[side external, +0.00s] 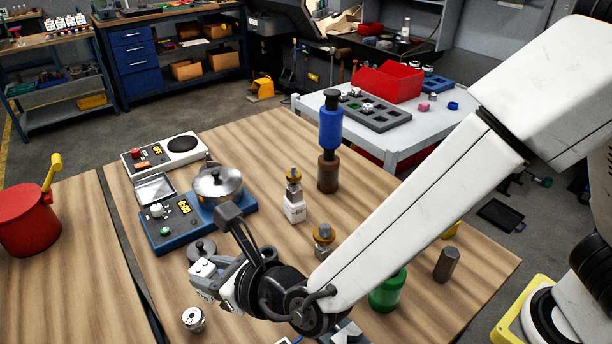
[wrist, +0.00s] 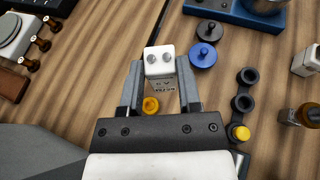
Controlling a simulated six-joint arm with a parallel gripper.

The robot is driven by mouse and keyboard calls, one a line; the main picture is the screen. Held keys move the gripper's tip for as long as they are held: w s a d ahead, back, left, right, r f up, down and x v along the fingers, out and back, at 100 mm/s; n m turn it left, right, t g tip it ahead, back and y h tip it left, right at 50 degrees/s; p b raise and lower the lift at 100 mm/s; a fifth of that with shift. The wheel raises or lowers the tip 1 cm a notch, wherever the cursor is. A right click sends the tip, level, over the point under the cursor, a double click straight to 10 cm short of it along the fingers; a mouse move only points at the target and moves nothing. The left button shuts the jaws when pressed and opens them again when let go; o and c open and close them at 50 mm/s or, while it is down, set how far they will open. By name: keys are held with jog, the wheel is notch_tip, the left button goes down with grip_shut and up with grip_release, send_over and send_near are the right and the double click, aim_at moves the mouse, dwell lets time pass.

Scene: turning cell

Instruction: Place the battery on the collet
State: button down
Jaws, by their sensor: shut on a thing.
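The battery (wrist: 160,68) is a white block with two round silver terminals on top. My gripper (wrist: 162,84) is shut on it, one finger on each side, with the terminals facing the wrist camera. In the side view the battery (side external: 203,268) shows at the end of my gripper (side external: 217,277), over the left part of the wooden table. Whether it is clear of the table I cannot tell. A small silver cylinder with dark openings on top (side external: 193,319) stands at the front left and may be the collet; I cannot tell for sure.
A knobbed dark disc (wrist: 210,30) and a blue disc (wrist: 203,55) lie close by the battery.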

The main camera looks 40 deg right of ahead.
aim_at(197, 290)
jog(key=shift+w+a+f, duration=0.55)
jog(key=shift+w+f, duration=0.2)
jog(key=shift+f, duration=0.2)
jog(key=shift+w+a+f, duration=0.6)
jog(key=shift+w+f, duration=0.1)
jog(key=shift+f, duration=0.25)
jog(key=shift+w+a+f, duration=0.55)
jog(key=shift+w+f, duration=0.2)
jog(key=shift+f, duration=0.2)
jog(key=shift+w+a+f, duration=0.15)
jog(key=shift+f, duration=1.7)
jog(key=shift+f, duration=0.1)
jog(key=shift+c, duration=1.5)
grip_release()
jog(key=shift+f, duration=0.1)
